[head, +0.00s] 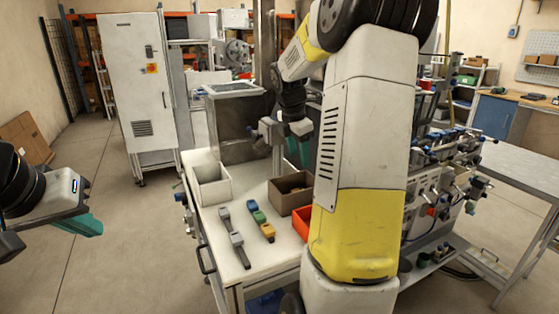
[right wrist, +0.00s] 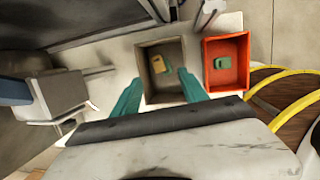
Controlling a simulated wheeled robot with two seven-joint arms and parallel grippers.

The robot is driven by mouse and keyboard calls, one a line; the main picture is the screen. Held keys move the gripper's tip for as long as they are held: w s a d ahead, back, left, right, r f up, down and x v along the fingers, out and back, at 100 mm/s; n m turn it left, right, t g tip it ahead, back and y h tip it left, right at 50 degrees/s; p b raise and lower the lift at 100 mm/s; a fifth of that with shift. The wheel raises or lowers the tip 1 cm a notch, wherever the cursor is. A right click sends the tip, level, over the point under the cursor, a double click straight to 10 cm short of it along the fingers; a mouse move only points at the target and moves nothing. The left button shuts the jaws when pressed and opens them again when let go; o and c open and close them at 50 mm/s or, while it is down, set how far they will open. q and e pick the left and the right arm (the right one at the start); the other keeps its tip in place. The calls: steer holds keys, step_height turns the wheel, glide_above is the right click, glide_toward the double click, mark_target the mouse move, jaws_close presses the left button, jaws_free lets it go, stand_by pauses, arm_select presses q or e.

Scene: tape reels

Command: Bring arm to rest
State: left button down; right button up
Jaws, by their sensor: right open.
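My right gripper (right wrist: 160,76) is open, with its two teal fingers apart and nothing between them. In the right wrist view it is above a grey-brown bin (right wrist: 144,82) that holds a tan-yellow piece (right wrist: 158,63). In the head view the right gripper (head: 298,149) hangs above the back of the white table (head: 262,262), partly hidden by my own arm. My left gripper (head: 86,224) is at the left edge, over open floor and away from the table. Its teal finger shows, but its opening cannot be made out.
A red bin (right wrist: 211,89) with a green piece (right wrist: 221,63) stands beside the grey-brown bin. A white bin (head: 211,190) stands at the table's back left. Several grey, green, blue and yellow pieces lie on the table. A white cabinet (head: 146,85) stands behind. The left floor is clear.

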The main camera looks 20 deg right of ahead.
stand_by(0.3)
steer(key=s+a+r+m+t+y, duration=0.2)
steer(key=s+a+m, duration=0.7)
steer(key=s, duration=0.3)
steer(key=s+a+r+m+t+y, duration=0.2)
steer(key=s+a+r+m, duration=0.1)
steer(key=s+a+m, duration=0.7)
steer(key=shift+s+a+r+y, duration=0.35)
steer(key=shift+s+a+y, duration=0.05)
steer(key=shift+s, duration=0.6)
